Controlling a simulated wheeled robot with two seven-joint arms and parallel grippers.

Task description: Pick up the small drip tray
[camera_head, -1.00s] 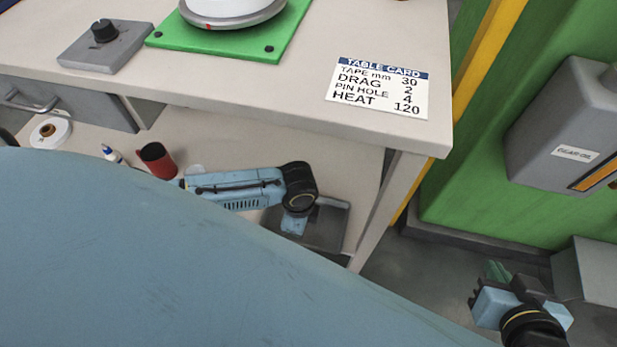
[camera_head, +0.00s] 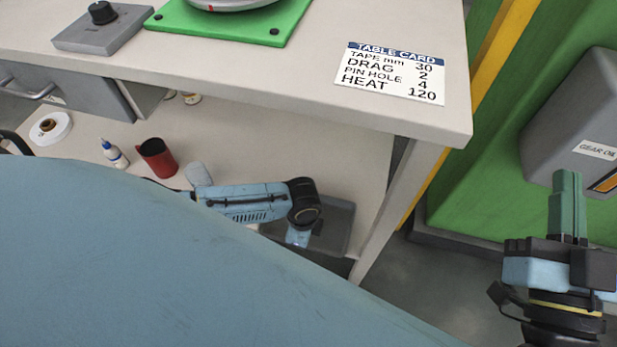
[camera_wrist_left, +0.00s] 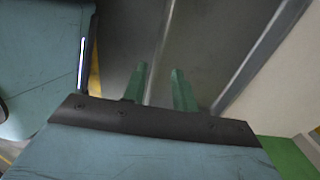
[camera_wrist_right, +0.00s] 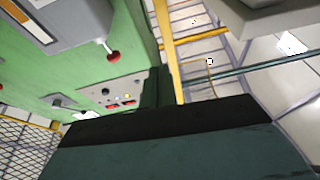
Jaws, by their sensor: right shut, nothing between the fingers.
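A flat grey tray (camera_head: 336,226), which looks like the small drip tray, lies on the lower shelf under the table, near the shelf's right end. My left arm reaches over its left part and hides some of it. My left gripper's fingers are hidden in the head view. In the left wrist view the left gripper (camera_wrist_left: 159,78) is open, its two green fingers apart with nothing seen between them, over a dark grey surface. I cannot tell whether they touch the tray. My right gripper (camera_head: 566,180) is shut and empty, pointing up in front of the green machine.
The table (camera_head: 300,90) overhangs the shelf, with its leg (camera_head: 395,200) right of the tray. A red mug (camera_head: 157,158), a small bottle (camera_head: 114,154) and a tape roll (camera_head: 50,127) stand on the shelf. A grey gear oil box (camera_head: 580,130) is near my right gripper.

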